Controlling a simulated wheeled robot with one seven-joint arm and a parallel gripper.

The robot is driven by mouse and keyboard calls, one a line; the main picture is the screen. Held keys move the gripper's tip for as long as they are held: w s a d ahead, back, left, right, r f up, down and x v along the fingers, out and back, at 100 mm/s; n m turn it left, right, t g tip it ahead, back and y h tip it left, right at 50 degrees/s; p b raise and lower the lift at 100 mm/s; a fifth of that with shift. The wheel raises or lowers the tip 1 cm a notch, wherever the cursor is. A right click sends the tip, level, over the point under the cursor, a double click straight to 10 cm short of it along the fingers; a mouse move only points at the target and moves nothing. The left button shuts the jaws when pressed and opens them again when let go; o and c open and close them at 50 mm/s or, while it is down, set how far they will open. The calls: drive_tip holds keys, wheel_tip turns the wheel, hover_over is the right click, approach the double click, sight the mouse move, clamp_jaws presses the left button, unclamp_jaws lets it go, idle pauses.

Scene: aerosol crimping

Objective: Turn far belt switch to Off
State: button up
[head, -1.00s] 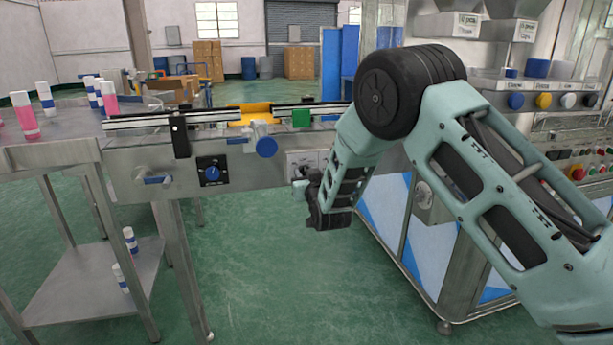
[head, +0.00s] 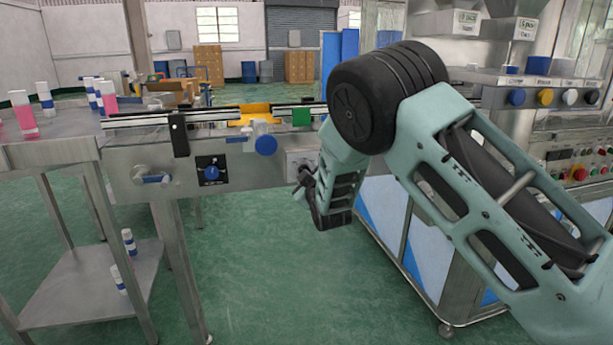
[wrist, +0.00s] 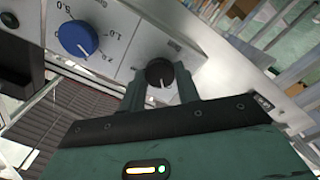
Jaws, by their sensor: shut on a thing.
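A small black rotary knob (wrist: 160,73) with a white pointer line sits on a grey metal panel in the wrist view. I take it to be the far belt switch; the lettering beside it is too small to read. My gripper (wrist: 159,88) is shut on this knob, one finger on each side. The pointer line runs toward the palm side of the picture. In the head view my gripper (head: 302,182) is at the grey panel (head: 297,158) on the conveyor's side, and the knob is hidden there.
A larger blue dial (wrist: 78,38) with a number scale is beside the knob. In the head view another blue dial (head: 212,172) sits on a black plate on the conveyor side. A steel table (head: 40,150) with cans stands left. The machine cabinet (head: 430,240) is right.

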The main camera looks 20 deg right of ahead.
drive_tip(key=shift+n, duration=0.7)
drive_tip(key=o, duration=1)
drive_tip(key=s, duration=1.7)
drive_tip(key=shift+s, duration=0.2)
drive_tip(key=shift+a+f, duration=0.1)
